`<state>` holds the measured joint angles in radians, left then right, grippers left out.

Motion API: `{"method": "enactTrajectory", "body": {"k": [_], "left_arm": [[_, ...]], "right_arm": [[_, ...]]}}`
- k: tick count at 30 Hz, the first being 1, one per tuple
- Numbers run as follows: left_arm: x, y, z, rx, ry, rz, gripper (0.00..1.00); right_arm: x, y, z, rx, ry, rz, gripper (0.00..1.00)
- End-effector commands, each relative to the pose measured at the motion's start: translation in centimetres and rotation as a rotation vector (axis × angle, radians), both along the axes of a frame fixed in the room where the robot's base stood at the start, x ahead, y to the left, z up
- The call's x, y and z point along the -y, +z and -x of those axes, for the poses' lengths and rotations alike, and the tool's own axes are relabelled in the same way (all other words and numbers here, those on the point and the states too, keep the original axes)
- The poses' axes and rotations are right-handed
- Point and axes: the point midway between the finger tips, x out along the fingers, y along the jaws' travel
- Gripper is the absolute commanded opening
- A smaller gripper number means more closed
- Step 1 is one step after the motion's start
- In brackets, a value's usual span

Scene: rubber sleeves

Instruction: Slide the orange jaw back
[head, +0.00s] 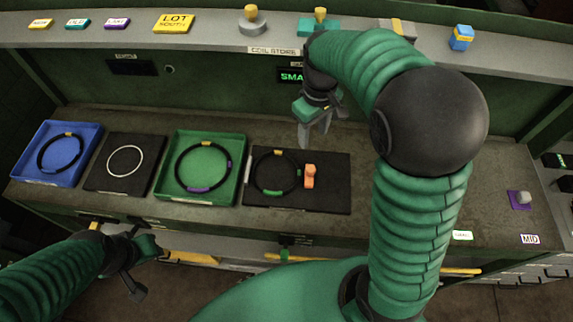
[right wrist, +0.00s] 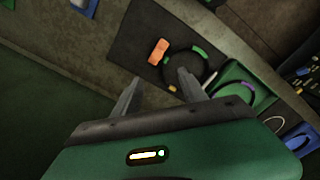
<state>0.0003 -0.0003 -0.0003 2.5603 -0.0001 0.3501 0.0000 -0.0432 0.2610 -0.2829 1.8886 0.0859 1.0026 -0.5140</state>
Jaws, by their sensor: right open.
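The orange jaw (head: 310,177) stands on a black board (head: 330,193), just right of a black ring (head: 274,190) with a green segment and a small yellow one. My right gripper (head: 314,138) is above and behind the board, pointing down, open and empty. In the right wrist view the orange jaw (right wrist: 158,51) lies beyond the fingertips (right wrist: 160,82), with the ring (right wrist: 205,58) beside it. Nothing touches the jaw. My left gripper (head: 139,274) is low at the left, in front of the bench edge; its fingers look apart, with nothing seen between them.
Left of the board are a green tray (head: 241,170) with a ring, a dark plate (head: 150,180) with a pale ring, and a blue tray (head: 93,130) with a ring. A shelf (head: 210,35) with labels and small items runs behind. Bench right of the board is largely clear.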

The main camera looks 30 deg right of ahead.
Motion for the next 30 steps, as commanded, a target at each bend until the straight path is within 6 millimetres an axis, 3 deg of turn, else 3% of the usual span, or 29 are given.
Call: {"method": "enactTrajectory", "body": {"k": [5, 15, 21, 25, 30], "left_arm": [[0.0, 0.4, 0.0, 0.0, -0.001, 0.0, 0.36], [0.0, 1.8, 0.0, 0.0, -0.001, 0.0, 0.36], [0.0, 2.4, 0.0, 0.0, -0.001, 0.0, 0.36], [0.0, 2.5, 0.0, 0.0, 0.0, 0.0, 0.36], [0.0, 2.5, 0.0, 0.0, 0.0, 0.0, 0.36]], "right_arm": [[0.2, -2.3, 0.1, -0.008, -0.001, -0.002, 0.5], [0.1, -11.0, 0.3, -0.008, -0.004, 0.0, 0.5], [0.1, -15.2, 0.2, -0.004, -0.002, 0.0, 0.5], [0.1, -16.5, 0.2, -0.001, -0.003, -0.001, 0.5], [0.1, -16.8, 0.1, 0.0, -0.002, -0.001, 0.5]]}}
